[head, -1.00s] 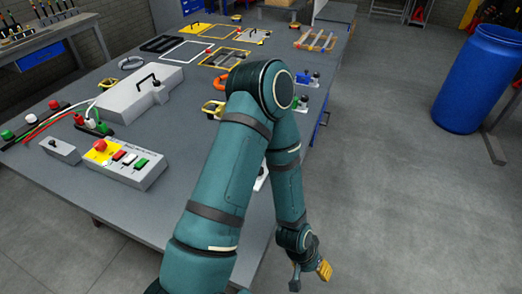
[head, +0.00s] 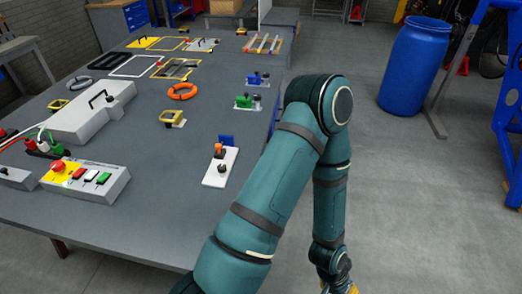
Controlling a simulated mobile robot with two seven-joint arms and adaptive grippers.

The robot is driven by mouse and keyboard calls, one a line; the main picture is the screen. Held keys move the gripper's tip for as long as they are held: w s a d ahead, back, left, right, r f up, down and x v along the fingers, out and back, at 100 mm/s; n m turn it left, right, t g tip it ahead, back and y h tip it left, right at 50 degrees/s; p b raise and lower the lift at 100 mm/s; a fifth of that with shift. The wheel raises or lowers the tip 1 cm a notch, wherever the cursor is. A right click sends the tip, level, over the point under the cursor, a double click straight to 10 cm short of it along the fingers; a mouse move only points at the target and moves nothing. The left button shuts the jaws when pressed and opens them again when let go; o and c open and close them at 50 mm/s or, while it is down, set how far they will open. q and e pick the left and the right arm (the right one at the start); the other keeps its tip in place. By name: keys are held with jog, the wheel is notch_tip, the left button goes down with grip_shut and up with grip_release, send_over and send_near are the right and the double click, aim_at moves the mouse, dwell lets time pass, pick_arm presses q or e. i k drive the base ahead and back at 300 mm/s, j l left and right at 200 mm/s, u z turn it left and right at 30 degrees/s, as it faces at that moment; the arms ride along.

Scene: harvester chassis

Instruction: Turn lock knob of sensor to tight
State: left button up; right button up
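A white plate (head: 220,168) lies near the right edge of the grey table, carrying a small orange-topped sensor (head: 219,151), a blue block (head: 226,140) and a dark knob (head: 222,169). Whether the knob is tight cannot be told at this size. My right arm crosses the lower right of the view, with its elbow raised beside the table. My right gripper (head: 343,288) hangs low over the floor, away from the sensor. Its fingers are mostly cut off by the bottom edge. My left gripper is not in view.
A blue barrel (head: 414,66) stands on open floor at right.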

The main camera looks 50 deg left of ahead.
aim_at(222, 168)
jog(key=z, duration=0.4)
jog(key=k+l+z, duration=0.1)
jog(key=z, duration=0.3)
jog(key=l+z, duration=0.15)
jog(key=z, duration=0.25)
jog(key=l+u, duration=0.1)
jog(key=u, duration=0.85)
jog(key=k+u, duration=0.15)
jog(key=u, duration=0.3)
jog(key=l+u, duration=0.1)
jog(key=u, duration=0.35)
jog(key=k+u, duration=0.1)
jog(key=u, duration=0.35)
jog(key=i+j+u, duration=0.15)
jog(key=u, duration=0.25)
jog(key=i+j+u, duration=0.1)
jog(key=u, duration=0.3)
jog(key=i, duration=0.1)
